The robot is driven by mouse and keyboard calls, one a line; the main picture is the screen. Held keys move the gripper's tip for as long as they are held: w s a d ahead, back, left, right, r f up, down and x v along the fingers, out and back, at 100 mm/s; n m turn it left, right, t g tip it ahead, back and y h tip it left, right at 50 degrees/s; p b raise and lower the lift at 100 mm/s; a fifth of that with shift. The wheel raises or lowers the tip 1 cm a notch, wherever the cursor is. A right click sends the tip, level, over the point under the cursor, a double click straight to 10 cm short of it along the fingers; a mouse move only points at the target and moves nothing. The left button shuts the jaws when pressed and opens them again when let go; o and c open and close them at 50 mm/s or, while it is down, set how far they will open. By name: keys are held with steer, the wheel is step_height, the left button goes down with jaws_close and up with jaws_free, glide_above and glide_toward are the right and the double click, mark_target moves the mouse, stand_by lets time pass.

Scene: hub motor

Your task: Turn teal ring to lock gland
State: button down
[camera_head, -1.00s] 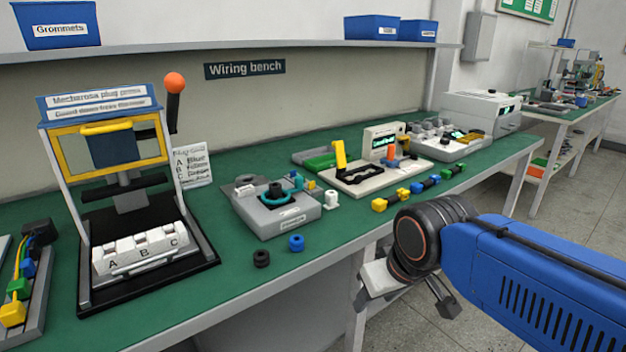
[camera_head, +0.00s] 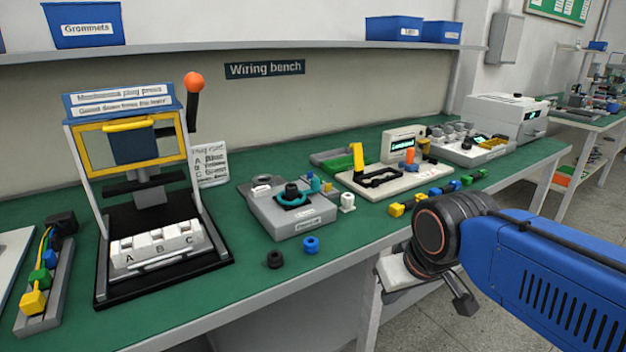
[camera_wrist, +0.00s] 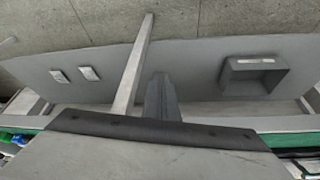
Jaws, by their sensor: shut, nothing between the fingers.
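The teal ring (camera_head: 308,199) lies around the black gland (camera_head: 292,189) on top of a grey fixture box (camera_head: 305,222) at the middle of the bench. A small teal piece also stands at the box's back right. The ring's turn position is too small to tell. My gripper (camera_wrist: 160,85) is shut and empty, with its dark finger tips in the wrist view. In the head view my arm's end hangs at the bench's front edge, right of and apart from the fixture. The wrist view does not show the ring.
A black and a blue grommet (camera_head: 311,244) lie before the fixture, and a white piece (camera_head: 347,202) stands to its right. A yellow-framed plug press (camera_head: 125,125) is at left. Colored connectors (camera_head: 435,192) line the front right edge.

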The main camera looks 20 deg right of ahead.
steer(key=w+a+r, duration=0.2)
steer(key=w+r, duration=0.5)
steer(key=w, duration=0.4)
steer(key=w+a+r, duration=0.2)
steer(key=w+r, duration=0.6)
steer(key=w, duration=0.3)
steer(key=w+a+r+n+g, duration=0.1)
steer(key=w+a+r, duration=0.1)
steer(key=w+r, duration=0.6)
steer(key=w, duration=0.2)
steer(key=shift+w+a+r, duration=0.15)
steer(key=shift+w+r, duration=0.05)
steer(key=shift+w, duration=0.2)
steer(key=shift+f, duration=0.15)
steer(key=x, duration=1)
steer(key=shift+a, duration=0.2)
steer(key=shift+s+d, duration=0.15)
steer(key=shift+s, duration=1.85)
steer(key=shift+s+d, duration=0.1)
